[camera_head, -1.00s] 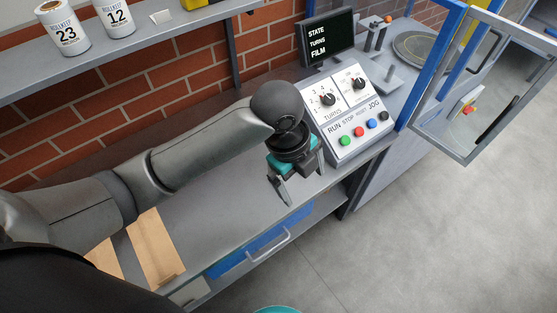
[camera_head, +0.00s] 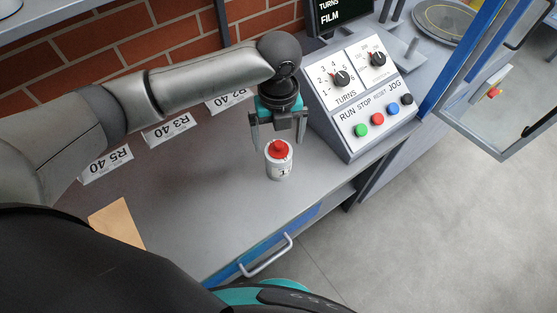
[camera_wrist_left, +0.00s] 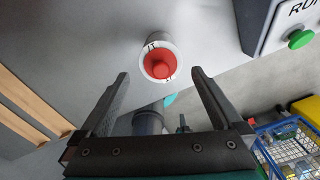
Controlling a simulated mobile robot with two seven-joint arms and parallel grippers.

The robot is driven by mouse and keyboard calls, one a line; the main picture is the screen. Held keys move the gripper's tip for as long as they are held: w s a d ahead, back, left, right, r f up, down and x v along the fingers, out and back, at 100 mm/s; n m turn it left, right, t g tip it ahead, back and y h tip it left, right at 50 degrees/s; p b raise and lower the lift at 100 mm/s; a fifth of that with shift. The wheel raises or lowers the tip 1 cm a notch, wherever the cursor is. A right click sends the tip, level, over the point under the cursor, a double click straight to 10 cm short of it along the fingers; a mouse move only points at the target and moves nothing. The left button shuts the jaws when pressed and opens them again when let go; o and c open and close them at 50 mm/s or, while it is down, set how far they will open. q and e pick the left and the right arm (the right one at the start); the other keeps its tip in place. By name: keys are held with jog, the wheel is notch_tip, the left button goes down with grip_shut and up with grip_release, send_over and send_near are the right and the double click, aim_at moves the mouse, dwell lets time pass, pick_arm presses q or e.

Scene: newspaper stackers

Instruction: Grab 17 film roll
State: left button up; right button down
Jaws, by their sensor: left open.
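A white film roll with a red top (camera_head: 280,172) stands upright on the grey worktop, left of the control panel. Only part of its number, a "1", is legible in the head view. No contact is visible. My right gripper is not in view.
The control panel (camera_head: 358,85) with knobs and coloured buttons stands close on the right. Labels such as "R3 40" (camera_head: 168,131) run along the back. A drawer handle (camera_head: 266,256) is at the front edge. A blue basket (camera_wrist_left: 290,145) shows below.

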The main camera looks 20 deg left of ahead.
aim_at(278, 145)
pick_arm(q)
notch_tip(278, 145, down, 3)
jog(key=shift+f, duration=0.45)
jog(key=f, duration=0.2)
jog(key=f+b, duration=0.1)
jog(key=f, duration=0.2)
jog(key=shift+w+b, duration=0.2)
jog(key=shift+b, duration=0.1)
jog(key=shift+r, duration=0.1)
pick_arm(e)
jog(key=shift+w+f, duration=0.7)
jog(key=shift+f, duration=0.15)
pick_arm(q)
jog(key=shift+c, duration=0.4)
jog(key=c, duration=1.5)
jog(key=shift+o, duration=0.2)
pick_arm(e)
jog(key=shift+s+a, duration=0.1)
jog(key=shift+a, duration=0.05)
pick_arm(q)
jog(key=shift+r, duration=0.1)
